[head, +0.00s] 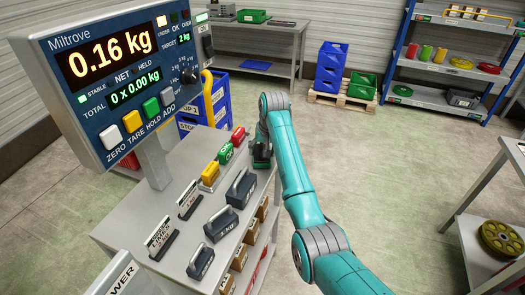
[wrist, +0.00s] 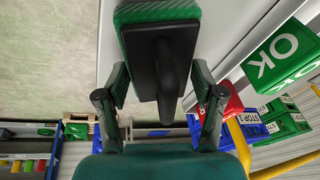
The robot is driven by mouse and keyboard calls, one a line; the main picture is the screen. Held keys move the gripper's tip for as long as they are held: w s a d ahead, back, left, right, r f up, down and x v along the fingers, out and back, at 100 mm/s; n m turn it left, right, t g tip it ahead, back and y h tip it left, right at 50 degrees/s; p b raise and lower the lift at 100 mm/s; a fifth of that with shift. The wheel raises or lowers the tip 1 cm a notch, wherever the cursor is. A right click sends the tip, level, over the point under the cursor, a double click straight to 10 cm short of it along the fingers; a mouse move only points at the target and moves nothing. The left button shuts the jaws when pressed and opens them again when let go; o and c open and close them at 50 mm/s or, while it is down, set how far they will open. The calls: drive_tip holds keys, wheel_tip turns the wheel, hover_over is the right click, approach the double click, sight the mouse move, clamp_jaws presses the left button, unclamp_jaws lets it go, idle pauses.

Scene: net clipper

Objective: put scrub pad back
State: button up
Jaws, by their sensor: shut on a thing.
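The scrub pad (wrist: 158,14) is a green textured pad with a black back and a black raised handle (wrist: 170,65). In the wrist view it fills the top middle, between the fingers. My gripper (wrist: 161,84) is shut on it, one finger on each side. In the head view my gripper (head: 262,158) is at the right edge of the grey table, near its far end. The pad cannot be made out clearly there, and its underside is hidden.
The grey table (head: 170,238) carries a scale display (head: 118,75) reading 0.16 kg. Red (head: 238,134), green OK (head: 225,153) and yellow (head: 210,173) blocks stand left of my gripper. Dark weights (head: 241,188) and cards (head: 160,238) are nearer. Open floor lies right.

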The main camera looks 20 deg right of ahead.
drive_tip(key=shift+f, duration=0.15)
drive_tip(key=o, duration=1.1)
drive_tip(key=v, duration=1.2)
